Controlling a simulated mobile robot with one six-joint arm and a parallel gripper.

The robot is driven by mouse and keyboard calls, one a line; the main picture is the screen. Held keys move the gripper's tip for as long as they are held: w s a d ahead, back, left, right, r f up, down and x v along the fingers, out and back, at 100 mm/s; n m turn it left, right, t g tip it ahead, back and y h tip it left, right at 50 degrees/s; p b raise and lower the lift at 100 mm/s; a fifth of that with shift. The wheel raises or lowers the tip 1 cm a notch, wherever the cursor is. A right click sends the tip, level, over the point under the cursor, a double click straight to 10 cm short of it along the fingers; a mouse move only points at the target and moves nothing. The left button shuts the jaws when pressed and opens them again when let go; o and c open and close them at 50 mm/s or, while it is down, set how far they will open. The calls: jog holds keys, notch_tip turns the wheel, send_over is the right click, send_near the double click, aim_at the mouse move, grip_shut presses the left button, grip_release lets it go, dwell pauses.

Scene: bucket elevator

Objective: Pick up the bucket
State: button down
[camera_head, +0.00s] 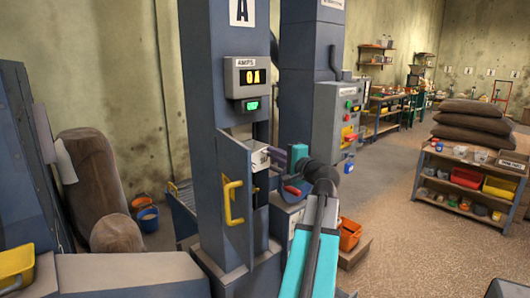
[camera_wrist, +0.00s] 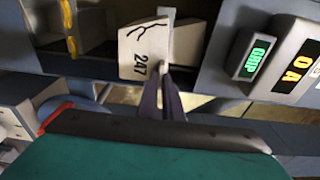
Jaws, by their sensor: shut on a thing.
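A pale bucket (camera_head: 260,158) marked with a number sits at the opening in the blue-grey column with the letter A. In the wrist view the bucket (camera_wrist: 142,48) shows "247" and a dark crack-like line on its face. My gripper (camera_head: 284,156) reaches in from the right. In the wrist view its dark fingers (camera_wrist: 164,76) are closed on the bucket's right edge. The rest of the bucket's body is partly hidden inside the column.
A panel with a yellow handle (camera_head: 234,203) is beside the opening on the left. An amps display (camera_head: 250,77) is above it. A control box (camera_head: 338,120) stands to the right.

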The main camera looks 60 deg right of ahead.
jog(key=d+v, duration=0.1)
jog(key=v, duration=0.8)
jog(key=shift+s+a+b, duration=0.15)
jog(key=shift+s+b, duration=0.25)
jog(key=shift+s, duration=0.2)
jog(key=shift+r, duration=0.1)
jog(key=shift+v, duration=1.95)
